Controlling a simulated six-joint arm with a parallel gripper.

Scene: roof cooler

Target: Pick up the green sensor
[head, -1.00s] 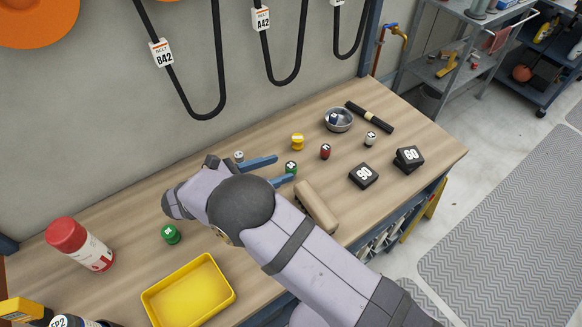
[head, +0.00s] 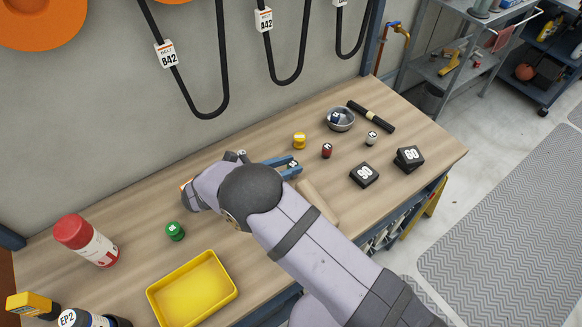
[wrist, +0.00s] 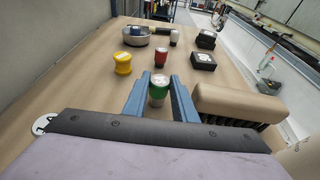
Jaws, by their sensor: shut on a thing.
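In the head view, my gripper (head: 285,166) is near the middle of the bench, and only the top of this sensor (head: 293,163) shows between the fingers. A second green piece (head: 175,231) stands apart at the left of the bench, behind the yellow tray.
A yellow piece (head: 299,140), a red piece (head: 326,150) and a metal bowl (head: 340,118) stand beyond. Black blocks (head: 364,175) lie to the right. The yellow tray (head: 232,293) is empty.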

